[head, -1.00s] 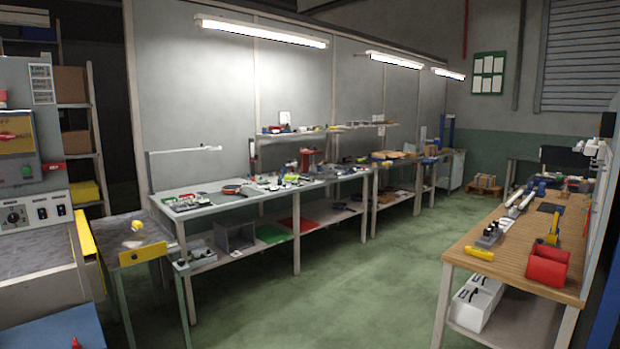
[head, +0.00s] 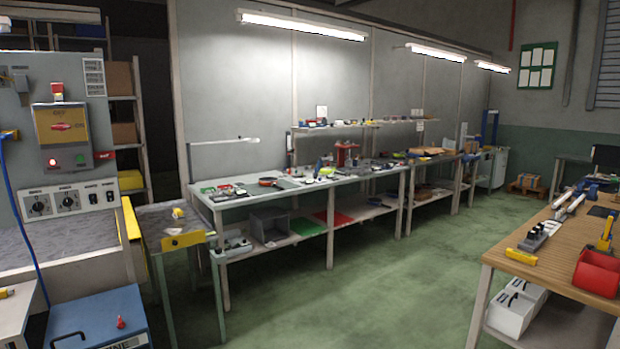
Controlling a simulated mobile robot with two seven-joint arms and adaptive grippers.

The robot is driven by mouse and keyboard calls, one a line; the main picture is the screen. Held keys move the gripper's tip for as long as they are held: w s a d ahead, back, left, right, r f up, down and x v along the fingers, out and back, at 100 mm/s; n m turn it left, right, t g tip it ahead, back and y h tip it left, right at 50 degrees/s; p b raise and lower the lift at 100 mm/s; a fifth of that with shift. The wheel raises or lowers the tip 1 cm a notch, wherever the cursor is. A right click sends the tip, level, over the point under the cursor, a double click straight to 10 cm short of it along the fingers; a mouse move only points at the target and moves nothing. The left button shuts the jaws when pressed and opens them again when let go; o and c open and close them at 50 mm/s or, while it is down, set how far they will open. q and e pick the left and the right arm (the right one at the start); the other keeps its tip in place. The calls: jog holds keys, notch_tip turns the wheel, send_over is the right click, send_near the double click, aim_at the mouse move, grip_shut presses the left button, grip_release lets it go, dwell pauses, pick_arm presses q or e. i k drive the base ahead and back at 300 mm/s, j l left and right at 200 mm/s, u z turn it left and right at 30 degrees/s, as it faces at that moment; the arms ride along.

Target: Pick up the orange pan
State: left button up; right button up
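A small pan (head: 268,181) with an orange-red rim lies on the long grey workbench (head: 240,201) along the wall, near the bench's left end. It is far off and small in the head view, and a dark handle seems to reach to its right. Its inside looks dark. Neither of my grippers shows in the head view.
A control machine (head: 60,130) with knobs stands at the left, beside a small table (head: 165,222) with a yellow plate. A blue box (head: 100,318) is at the lower left. A wooden workbench (head: 560,262) stands at the right. The green floor (head: 390,285) between the benches is clear.

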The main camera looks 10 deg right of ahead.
aim_at(273, 184)
jog(key=i+z, duration=0.2)
jog(key=i, duration=5)
jog(key=j+u, duration=0.05)
